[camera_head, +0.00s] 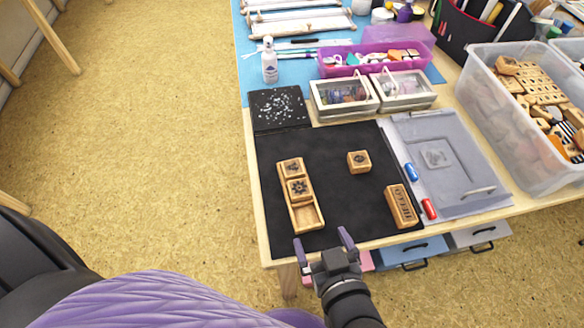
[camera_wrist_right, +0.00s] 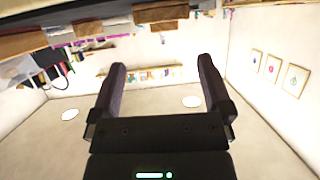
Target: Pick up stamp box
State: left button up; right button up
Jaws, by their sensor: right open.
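The stamp box is a long wooden tray (camera_head: 305,217) on the black mat (camera_head: 345,200). Two square wooden stamps (camera_head: 291,168) sit in its far part, and its near compartment is empty. A loose wooden stamp cube (camera_head: 359,161) stands on the mat to the right. A longer wooden stamp block with lettering (camera_head: 401,205) lies near the mat's right edge. My right gripper (camera_head: 323,240) is open and empty at the table's front edge, just nearer than the box. Its two fingers also show apart in the right wrist view (camera_wrist_right: 160,80). My left gripper is not seen.
A black inkpad (camera_head: 278,107) lies beyond the mat. Two clear-lidded cases (camera_head: 343,97) and a pink tray (camera_head: 345,67) stand behind. A grey folder (camera_head: 445,160) lies right, with blue and red small items beside it. A clear bin (camera_head: 480,115) of wooden pieces stands farther right.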

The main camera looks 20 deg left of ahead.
aim_at(303, 203)
jog(key=b+x, duration=0.5)
jog(key=x, duration=0.4)
jog(key=shift+a+f, duration=0.3)
jog(key=shift+a, duration=0.1)
jog(key=shift+w+r, duration=0.1)
jog(key=shift+r, duration=0.05)
jog(key=shift+c, duration=0.3)
jog(key=c, duration=0.5)
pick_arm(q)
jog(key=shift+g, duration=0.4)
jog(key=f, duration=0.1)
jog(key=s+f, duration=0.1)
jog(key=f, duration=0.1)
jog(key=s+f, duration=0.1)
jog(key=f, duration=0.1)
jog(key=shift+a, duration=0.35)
pick_arm(e)
jog(key=c, duration=0.5)
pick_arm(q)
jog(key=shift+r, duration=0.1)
